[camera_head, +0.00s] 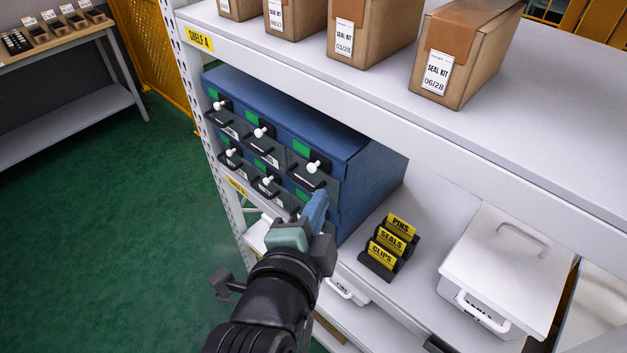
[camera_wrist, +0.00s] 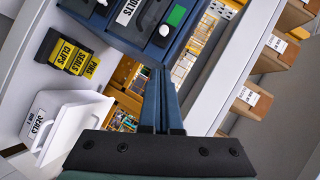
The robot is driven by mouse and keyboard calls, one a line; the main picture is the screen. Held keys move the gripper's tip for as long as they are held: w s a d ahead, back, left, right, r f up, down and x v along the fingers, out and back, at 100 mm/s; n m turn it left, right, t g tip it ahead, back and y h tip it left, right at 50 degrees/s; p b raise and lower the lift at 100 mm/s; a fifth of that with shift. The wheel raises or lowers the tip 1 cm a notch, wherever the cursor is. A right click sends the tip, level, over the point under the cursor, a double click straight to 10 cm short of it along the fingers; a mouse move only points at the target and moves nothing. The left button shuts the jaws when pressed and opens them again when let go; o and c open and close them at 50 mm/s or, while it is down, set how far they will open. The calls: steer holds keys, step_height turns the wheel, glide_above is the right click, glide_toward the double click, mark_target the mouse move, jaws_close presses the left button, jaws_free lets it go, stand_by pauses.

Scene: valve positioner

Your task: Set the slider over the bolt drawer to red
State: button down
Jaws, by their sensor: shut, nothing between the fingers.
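A blue drawer cabinet (camera_head: 345,135) stands on the shelf under Shelf A, with several small drawers. In the wrist view a label (camera_wrist: 128,12) reads as BOLTS, partly cut off. Beside it is a slider with a white knob (camera_wrist: 165,29) and a green patch (camera_wrist: 177,15). This looks like the upper right drawer in the head view, with its knob (camera_head: 312,167) to the right of its green patch (camera_head: 301,148). No red shows there. My gripper (camera_head: 321,195) is shut and empty, its blue fingers just below and in front of that knob. Contact cannot be told.
A black stand with PINS, SEALS and CLIPS signs (camera_head: 389,247) and a white lidded box (camera_head: 505,265) stand right of the cabinet. Seal kit boxes (camera_head: 465,50) line the shelf above. The green floor (camera_head: 110,240) on the left is clear.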

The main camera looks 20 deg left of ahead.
steer(key=p, duration=0.2)
glide_toward(321, 164)
steer(key=w+d, duration=0.2)
steer(key=w, duration=0.1)
steer(key=shift+w+a+f, duration=0.2)
steer(key=shift+a, duration=0.2)
steer(key=shift+w+a+f, duration=0.15)
steer(key=shift+a, duration=0.25)
steer(key=shift+w+a+f+p, duration=0.35)
steer(key=shift+a+f, duration=0.05)
steer(key=shift+a, duration=0.15)
steer(key=a+b, duration=0.1)
steer(key=w+a+b, duration=0.1)
steer(key=a+b, duration=0.2)
steer(key=a, duration=0.1)
steer(key=shift+w, duration=0.4)
